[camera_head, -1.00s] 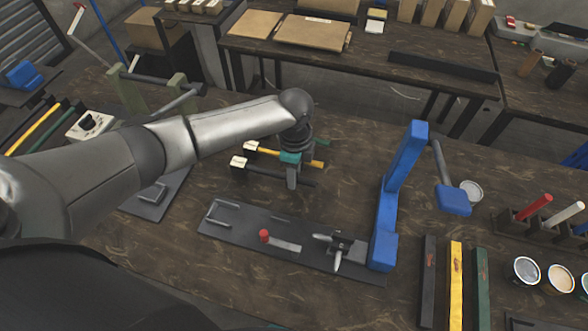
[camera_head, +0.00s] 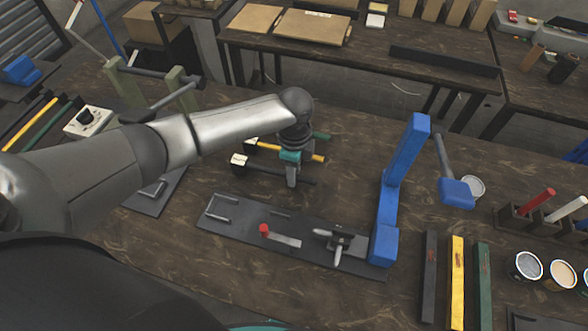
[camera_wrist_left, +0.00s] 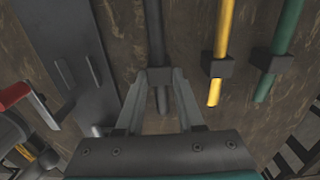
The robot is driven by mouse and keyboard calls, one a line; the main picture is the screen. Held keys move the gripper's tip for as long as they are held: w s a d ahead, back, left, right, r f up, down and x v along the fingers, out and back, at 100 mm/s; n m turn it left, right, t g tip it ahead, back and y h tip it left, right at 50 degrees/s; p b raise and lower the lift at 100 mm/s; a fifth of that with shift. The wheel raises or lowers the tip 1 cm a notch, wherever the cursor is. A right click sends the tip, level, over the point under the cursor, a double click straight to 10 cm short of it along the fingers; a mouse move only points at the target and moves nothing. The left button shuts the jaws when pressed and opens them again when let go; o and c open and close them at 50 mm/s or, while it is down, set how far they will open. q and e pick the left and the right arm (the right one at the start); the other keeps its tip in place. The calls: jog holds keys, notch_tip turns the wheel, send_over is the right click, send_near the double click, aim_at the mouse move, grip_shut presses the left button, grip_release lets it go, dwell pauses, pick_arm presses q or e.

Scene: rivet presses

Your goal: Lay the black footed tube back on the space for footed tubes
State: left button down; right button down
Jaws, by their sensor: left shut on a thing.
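The black footed tube (camera_head: 265,171) lies at the middle of the table, with a pale end at its left, and looks level with the tabletop. My left gripper (camera_head: 291,180) is shut on it from above. In the left wrist view the black tube (camera_wrist_left: 157,35) runs up from between the fingers of my left gripper (camera_wrist_left: 159,78). Beside it and apart lie a yellow footed tube (camera_head: 318,158) and a green footed tube (camera_head: 321,136), side by side, partly hidden by my gripper in the head view. My right gripper is out of view.
A dark fixture plate (camera_head: 230,226) with a red knob (camera_head: 264,228) and clamp lies in front of the tubes. A blue press (camera_head: 388,200) stands at its right end. Black, yellow (camera_head: 457,280) and green bars lie farther right. Bare tabletop lies between tubes and press.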

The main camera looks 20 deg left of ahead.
pick_arm(q)
jog(key=shift+f, duration=0.35)
jog(key=shift+c, duration=2.2)
grip_release()
notch_tip(320, 180, up, 15)
jog(key=p, duration=0.2)
jog(key=shift+r+p, duration=0.15)
jog(key=shift+p, duration=0.2)
jog(key=shift+s, duration=0.1)
